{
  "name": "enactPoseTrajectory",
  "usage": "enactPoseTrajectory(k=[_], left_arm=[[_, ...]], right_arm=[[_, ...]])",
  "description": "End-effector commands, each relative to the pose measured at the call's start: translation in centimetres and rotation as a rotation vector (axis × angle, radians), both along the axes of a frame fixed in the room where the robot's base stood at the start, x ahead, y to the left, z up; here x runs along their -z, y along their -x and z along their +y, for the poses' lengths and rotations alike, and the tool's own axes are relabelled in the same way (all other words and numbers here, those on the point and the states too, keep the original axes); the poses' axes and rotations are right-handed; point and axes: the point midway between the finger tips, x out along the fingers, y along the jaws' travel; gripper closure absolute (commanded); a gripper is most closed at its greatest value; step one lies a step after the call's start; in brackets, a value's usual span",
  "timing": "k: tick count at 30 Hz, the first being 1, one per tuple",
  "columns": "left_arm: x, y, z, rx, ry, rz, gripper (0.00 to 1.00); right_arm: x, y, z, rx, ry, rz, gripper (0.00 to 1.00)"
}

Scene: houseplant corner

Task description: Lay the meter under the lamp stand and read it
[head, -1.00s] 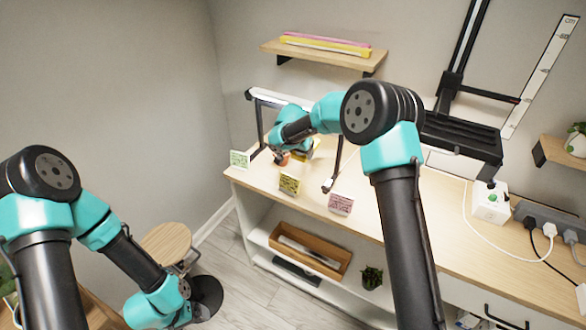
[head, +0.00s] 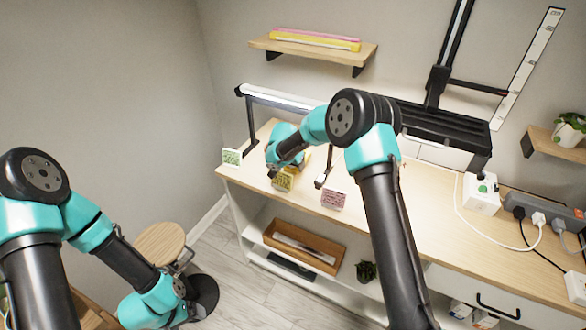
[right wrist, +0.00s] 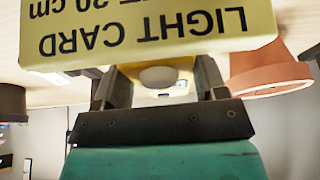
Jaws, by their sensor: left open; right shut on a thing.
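The lamp stand (head: 285,97), a white bar on black legs, stands on the wooden cabinet top. My right gripper is low under its left part, just behind the yellow card (head: 284,182). In the right wrist view my right gripper (right wrist: 160,88) is shut on the meter (right wrist: 160,76), whose white dome shows between the fingers. The yellow card (right wrist: 150,35), printed "LIGHT CARD" and "20 cm", hides the meter's upper part there. In the head view my arm hides the meter. My left gripper (head: 186,262) is open beside the stool, away from the cabinet.
A terracotta pot (right wrist: 268,72) is close to my right gripper. A white socket box (head: 481,194) with cables lies at the right. A wooden stool (head: 160,243) stands at lower left.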

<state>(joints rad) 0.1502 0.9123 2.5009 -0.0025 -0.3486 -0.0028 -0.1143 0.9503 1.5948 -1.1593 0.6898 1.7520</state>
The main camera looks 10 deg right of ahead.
Motion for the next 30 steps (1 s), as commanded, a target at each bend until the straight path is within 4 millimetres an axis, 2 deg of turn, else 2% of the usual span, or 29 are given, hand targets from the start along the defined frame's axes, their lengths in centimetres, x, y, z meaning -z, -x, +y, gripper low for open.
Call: enactPoseTrajectory(k=[5,18,19,26,30], left_arm=[[0.0,0.0,0.0,0.0,0.0,0.0,0.09],[0.0,0.0,0.0,0.0,0.0,0.0,0.09],[0.0,0.0,0.0,0.0,0.0,0.0,0.09],[0.0,0.0,0.0,0.0,0.0,0.0,0.09],[0.0,0.0,0.0,0.0,0.0,0.0,0.09]], right_arm=[[2.0,0.0,0.0,0.0,0.001,0.001,0.62],[2.5,0.0,0.0,0.001,0.0,-0.001,0.62],[2.5,0.0,0.0,0.001,0.0,-0.001,0.31],[2.5,0.0,0.0,0.001,0.0,0.0,0.09],[2.5,0.0,0.0,0.001,0.0,-0.001,0.09]])
